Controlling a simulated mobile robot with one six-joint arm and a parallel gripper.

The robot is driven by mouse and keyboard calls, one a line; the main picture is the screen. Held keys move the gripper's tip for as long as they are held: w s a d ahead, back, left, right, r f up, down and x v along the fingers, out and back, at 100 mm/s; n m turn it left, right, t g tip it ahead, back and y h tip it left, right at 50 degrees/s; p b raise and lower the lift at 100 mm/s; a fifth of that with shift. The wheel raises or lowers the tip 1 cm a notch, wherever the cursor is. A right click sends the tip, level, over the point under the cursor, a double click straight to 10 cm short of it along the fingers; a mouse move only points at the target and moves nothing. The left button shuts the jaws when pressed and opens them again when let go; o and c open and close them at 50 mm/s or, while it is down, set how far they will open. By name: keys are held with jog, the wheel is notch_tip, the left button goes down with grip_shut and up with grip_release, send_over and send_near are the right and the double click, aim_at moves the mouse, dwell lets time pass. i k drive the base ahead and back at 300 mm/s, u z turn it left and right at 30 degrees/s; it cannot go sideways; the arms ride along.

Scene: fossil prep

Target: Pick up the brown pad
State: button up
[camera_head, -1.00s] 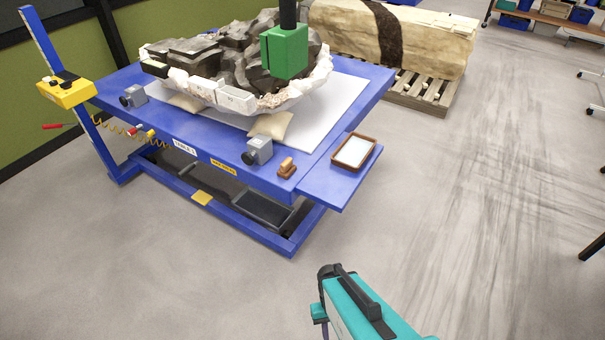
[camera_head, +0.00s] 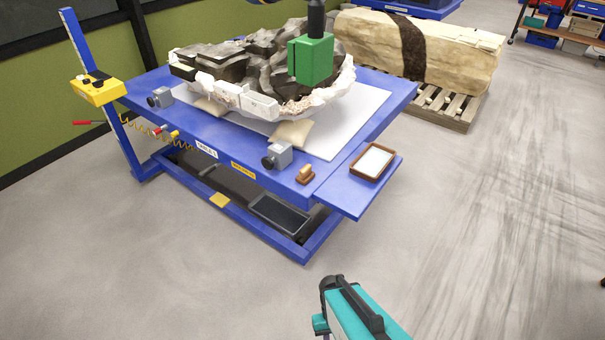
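Nothing touches either one. My teal and black arm end (camera_head: 331,286) shows at the bottom centre, well below and apart from the table. Its fingers cannot be made out.
The blue table (camera_head: 330,187) carries a large fossil block in a white jacket (camera_head: 250,100), with a green block on a black rod (camera_head: 311,60) above it. A grey clamp-like device (camera_head: 278,156) stands near the front edge. Floor (camera_head: 470,220) to the right is clear.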

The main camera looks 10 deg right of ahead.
aim_at(305, 175)
jog(key=i, duration=0.9)
jog(key=z, duration=0.25)
jog(key=k, duration=0.2)
jog(key=u, duration=3.05)
